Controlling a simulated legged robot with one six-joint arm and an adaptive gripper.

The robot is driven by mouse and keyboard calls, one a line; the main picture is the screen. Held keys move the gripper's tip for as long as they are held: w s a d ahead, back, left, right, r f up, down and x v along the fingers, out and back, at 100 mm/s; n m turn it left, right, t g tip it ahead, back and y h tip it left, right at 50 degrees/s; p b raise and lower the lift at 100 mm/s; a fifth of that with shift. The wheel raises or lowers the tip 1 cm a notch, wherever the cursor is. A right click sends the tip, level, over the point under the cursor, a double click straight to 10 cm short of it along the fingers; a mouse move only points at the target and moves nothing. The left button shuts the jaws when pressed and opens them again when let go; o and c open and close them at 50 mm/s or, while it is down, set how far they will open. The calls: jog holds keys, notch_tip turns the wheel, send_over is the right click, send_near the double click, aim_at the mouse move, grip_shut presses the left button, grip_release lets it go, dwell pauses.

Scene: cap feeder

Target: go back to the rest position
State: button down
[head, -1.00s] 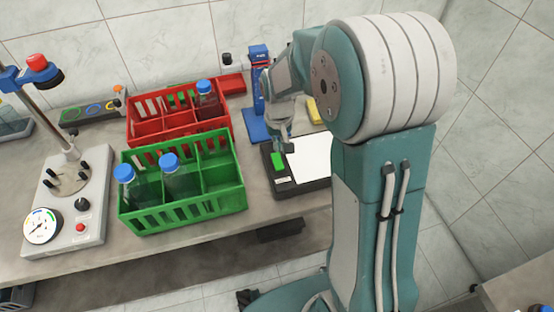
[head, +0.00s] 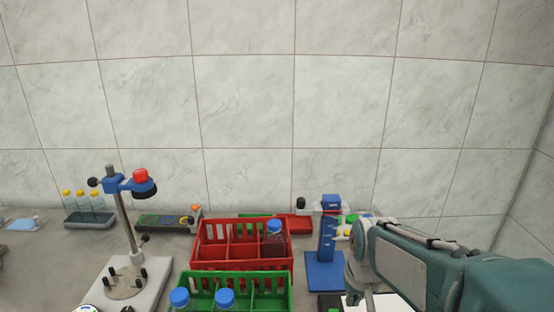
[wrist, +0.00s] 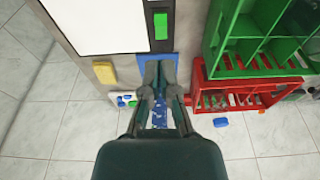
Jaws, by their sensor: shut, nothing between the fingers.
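My gripper (wrist: 160,66) shows in the wrist view with its two fingers together and nothing between them. It is above the blue stand (wrist: 158,118), beyond the edge of a dark-framed white pad (wrist: 95,25). Whether it touches the stand cannot be told. In the head view my arm reaches in from the lower right, beside the blue stand (head: 327,245); the fingers cannot be made out there.
The red crate (head: 243,264) holds a blue-capped bottle (head: 274,240). The green crate (head: 255,300) in front holds two blue-capped bottles. A clamp stand (head: 125,215) is at left. A small tray with coloured caps (head: 352,220) and a yellow block (wrist: 104,72) lie near the blue stand.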

jog(key=s+r+t, duration=0.1)
jog(key=s+r, duration=0.2)
jog(key=s, duration=0.3)
jog(key=s+r+t, duration=0.2)
jog(key=s+r, duration=0.1)
jog(key=s, duration=0.4)
jog(key=shift+s+r, duration=0.25)
jog(key=shift+s, duration=0.05)
